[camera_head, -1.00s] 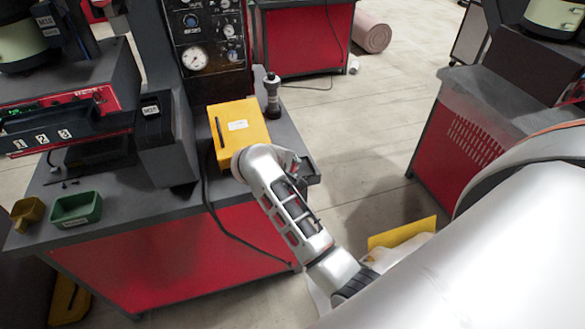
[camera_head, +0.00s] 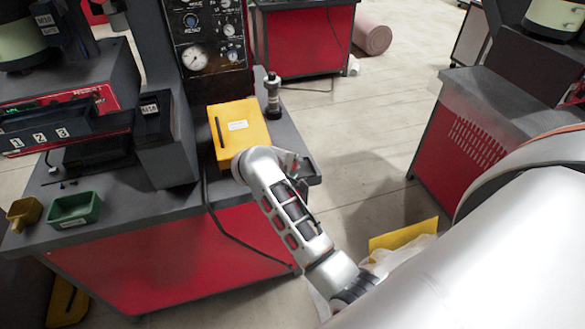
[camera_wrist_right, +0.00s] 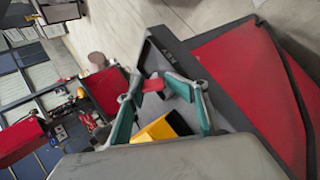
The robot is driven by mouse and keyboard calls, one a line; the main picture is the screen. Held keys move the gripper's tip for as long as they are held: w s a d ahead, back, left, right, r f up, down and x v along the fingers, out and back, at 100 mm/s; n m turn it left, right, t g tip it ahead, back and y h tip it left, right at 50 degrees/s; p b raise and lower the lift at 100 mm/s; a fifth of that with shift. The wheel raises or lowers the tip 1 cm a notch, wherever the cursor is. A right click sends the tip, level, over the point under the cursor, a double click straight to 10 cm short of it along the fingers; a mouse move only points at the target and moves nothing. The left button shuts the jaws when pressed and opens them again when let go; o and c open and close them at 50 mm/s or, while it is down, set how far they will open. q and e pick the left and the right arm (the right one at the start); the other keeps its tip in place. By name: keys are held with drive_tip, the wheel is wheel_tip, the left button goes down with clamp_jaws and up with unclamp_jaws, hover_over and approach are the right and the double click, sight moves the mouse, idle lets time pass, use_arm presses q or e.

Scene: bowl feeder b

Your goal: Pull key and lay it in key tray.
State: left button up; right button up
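My right gripper (camera_head: 294,165) is just right of the yellow box, over the table's right edge. In the right wrist view its two teal fingers (camera_wrist_right: 153,84) close on a small red piece, which I take to be the key (camera_wrist_right: 153,86). A bit of red also shows at the gripper in the head view. The key tray (camera_wrist_right: 165,48), dark and labelled KEY, lies just beyond the fingertips. In the head view the tray (camera_head: 312,174) is partly hidden by the gripper. My left gripper is not in view.
The yellow box (camera_head: 240,128) with a dark slot stands beside the gripper. A dark cylindrical fixture (camera_head: 272,98) stands behind. A green bin (camera_head: 75,208) and a small yellow bin (camera_head: 24,212) are at the table's left. A yellow panel (camera_head: 403,234) is low at right.

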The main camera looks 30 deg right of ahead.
drive_tip(key=shift+s+a+f, duration=0.15)
drive_tip(key=shift+s+f, duration=0.2)
drive_tip(key=shift+f, duration=0.1)
drive_tip(key=shift+w+r, duration=0.1)
drive_tip(key=shift+r, duration=0.1)
